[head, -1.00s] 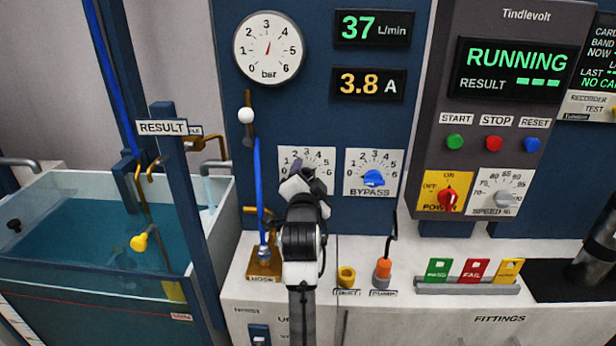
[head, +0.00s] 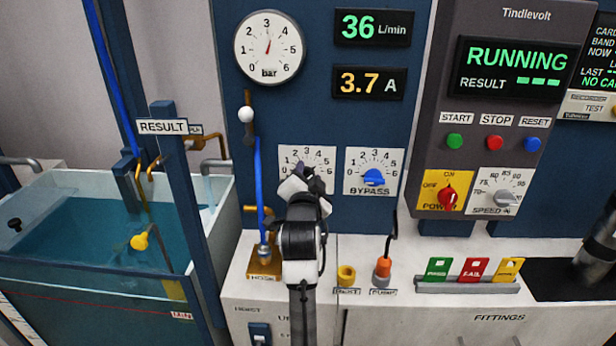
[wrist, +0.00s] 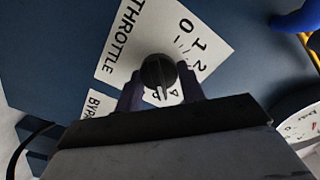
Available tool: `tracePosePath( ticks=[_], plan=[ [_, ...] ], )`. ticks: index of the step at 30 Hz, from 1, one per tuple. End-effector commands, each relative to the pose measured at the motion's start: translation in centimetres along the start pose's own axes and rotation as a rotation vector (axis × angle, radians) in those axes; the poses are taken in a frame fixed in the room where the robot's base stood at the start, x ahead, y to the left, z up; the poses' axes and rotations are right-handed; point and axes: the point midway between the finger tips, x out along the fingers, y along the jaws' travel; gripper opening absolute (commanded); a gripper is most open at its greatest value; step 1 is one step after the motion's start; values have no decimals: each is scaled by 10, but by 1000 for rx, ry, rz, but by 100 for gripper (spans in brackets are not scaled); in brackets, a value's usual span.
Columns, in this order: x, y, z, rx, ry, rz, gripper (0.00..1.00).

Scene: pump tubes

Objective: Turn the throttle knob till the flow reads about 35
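The throttle knob (wrist: 158,72) is dark and round with a pale pointer mark, in the middle of the wrist view. It sits on the white THROTTLE dial plate (wrist: 128,40), whose upper part shows in the head view (head: 322,156). My gripper (wrist: 160,86) has one finger on each side of the knob, and they appear closed on it. In the head view my gripper (head: 308,178) covers the knob and the lower dial. The flow display (head: 373,28) reads 36 L/min in green.
The current display (head: 369,83) reads 3.7 A. The bar gauge (head: 269,48) needle points near 3. The blue BYPASS knob (head: 373,177) is close to the right of my gripper. A blue hose (head: 258,190) stands to the left. The pump screen (head: 517,68) reads RUNNING.

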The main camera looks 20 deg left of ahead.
Motion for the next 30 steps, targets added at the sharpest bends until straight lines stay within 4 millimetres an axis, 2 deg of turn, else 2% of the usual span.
tracePosePath(
  ticks=[1, 4, 13, 17, 20, 30],
  plan=[
    [0, 0, 0, 0, 0, 0, 46],
    [0, 0, 0, 1, 0, 0, 59],
    [-1, 0, 0, 1, 0, 0, 60],
    [-10, 1, 1, 1, 0, -1, 60],
    [-27, 2, 2, 1, 0, -2, 60],
    [-110, 2, 2, 1, 2, -3, 60]
  ],
)
